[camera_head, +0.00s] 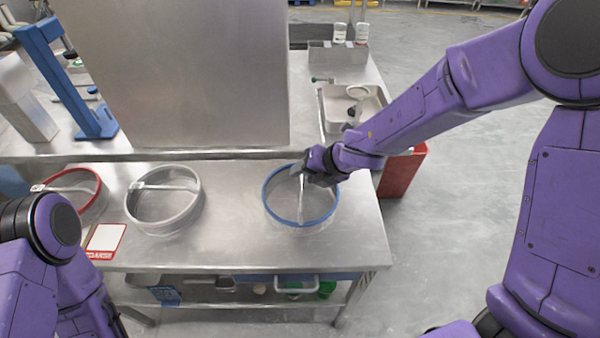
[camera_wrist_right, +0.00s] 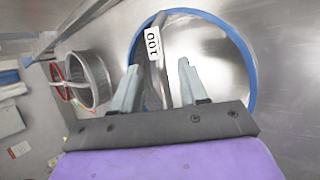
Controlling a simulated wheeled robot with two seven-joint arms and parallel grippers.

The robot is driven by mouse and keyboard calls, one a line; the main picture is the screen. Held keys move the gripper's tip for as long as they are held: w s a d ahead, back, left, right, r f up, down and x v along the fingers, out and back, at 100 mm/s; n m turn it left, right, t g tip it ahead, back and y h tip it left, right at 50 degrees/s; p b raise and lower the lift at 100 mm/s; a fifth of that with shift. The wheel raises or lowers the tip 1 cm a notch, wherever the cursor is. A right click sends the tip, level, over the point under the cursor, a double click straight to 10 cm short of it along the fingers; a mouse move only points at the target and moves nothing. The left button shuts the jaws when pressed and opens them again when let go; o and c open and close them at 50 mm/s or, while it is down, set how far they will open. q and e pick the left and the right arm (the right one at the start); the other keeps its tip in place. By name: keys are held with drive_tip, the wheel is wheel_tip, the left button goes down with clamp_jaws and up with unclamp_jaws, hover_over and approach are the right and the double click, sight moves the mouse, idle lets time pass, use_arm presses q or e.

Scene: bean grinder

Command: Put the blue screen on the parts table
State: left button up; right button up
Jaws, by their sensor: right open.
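The blue screen (camera_head: 283,198), a round sieve with a blue rim and a bar across it, lies flat on the right part of the front steel table (camera_head: 230,240). My right gripper (camera_head: 310,176) is at the far side of its bar. In the right wrist view, the open fingers (camera_wrist_right: 158,88) stand on either side of the bar, which carries a white "100" tag (camera_wrist_right: 153,42); contact cannot be told. The blue rim (camera_wrist_right: 250,60) curves behind them. My left arm shows at the left edge, but its gripper is out of view.
A grey screen (camera_head: 165,205) and a red-rimmed screen (camera_head: 92,190) lie farther left, near a red-and-white card (camera_head: 105,240). A large steel panel (camera_head: 185,80) stands behind. A red bin (camera_head: 402,170) is beside the table's right end. A tray (camera_head: 335,120) sits on the back table.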

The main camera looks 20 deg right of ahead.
drive_tip(key=p+v, duration=0.4)
drive_tip(key=v, duration=0.5)
